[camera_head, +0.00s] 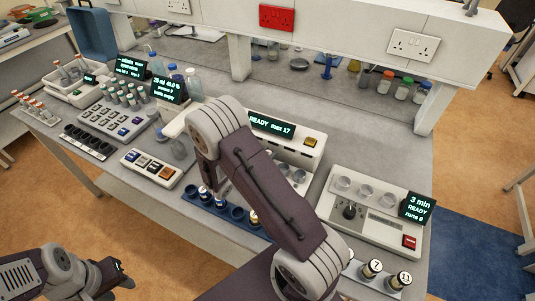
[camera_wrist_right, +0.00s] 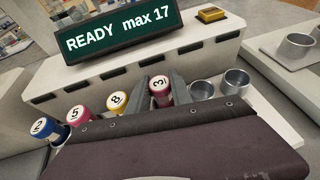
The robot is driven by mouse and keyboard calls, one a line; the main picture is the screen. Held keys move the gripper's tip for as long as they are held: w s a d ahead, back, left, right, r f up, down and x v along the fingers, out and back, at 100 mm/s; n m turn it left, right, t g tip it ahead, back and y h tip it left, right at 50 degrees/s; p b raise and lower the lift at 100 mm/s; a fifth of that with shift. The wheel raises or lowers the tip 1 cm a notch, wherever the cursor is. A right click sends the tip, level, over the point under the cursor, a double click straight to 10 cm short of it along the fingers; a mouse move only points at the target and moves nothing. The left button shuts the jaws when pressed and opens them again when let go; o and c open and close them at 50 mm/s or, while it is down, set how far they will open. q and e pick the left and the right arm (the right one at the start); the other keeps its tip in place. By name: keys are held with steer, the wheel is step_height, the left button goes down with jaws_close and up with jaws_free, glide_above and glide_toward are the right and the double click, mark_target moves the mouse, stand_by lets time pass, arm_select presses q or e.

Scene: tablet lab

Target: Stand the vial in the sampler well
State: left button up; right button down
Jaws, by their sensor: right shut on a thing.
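The vial (camera_wrist_right: 159,82) has a dark pink cap marked 3. In the right wrist view my right gripper (camera_wrist_right: 161,97) is shut on it, with a grey finger on each side. Its lower part is hidden by my wrist, so I cannot tell whether it touches a well. The sampler (camera_wrist_right: 150,58) is the white block with the READY max 17 screen; it also shows in the head view (camera_head: 312,147). Capped vials 2 (camera_wrist_right: 42,127), 5 (camera_wrist_right: 76,114) and 8 (camera_wrist_right: 117,101) are in a row left of vial 3. My left gripper (camera_head: 112,276) is at the lower left, its opening unclear.
Two empty metal wells (camera_wrist_right: 237,81) are right of vial 3. A blue rack (camera_head: 196,204) lies at the bench's front edge, partly behind my right arm. A timer unit (camera_head: 377,217) is to the right. Vials 7 (camera_head: 374,267) and 11 (camera_head: 403,278) stand near the front.

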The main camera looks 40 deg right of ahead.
steer(key=shift+f, duration=0.25)
steer(key=c, duration=1.1)
jaws_free()
steer(key=b+v, duration=0.1)
steer(key=v, duration=0.8)
steer(key=shift+r, duration=0.15)
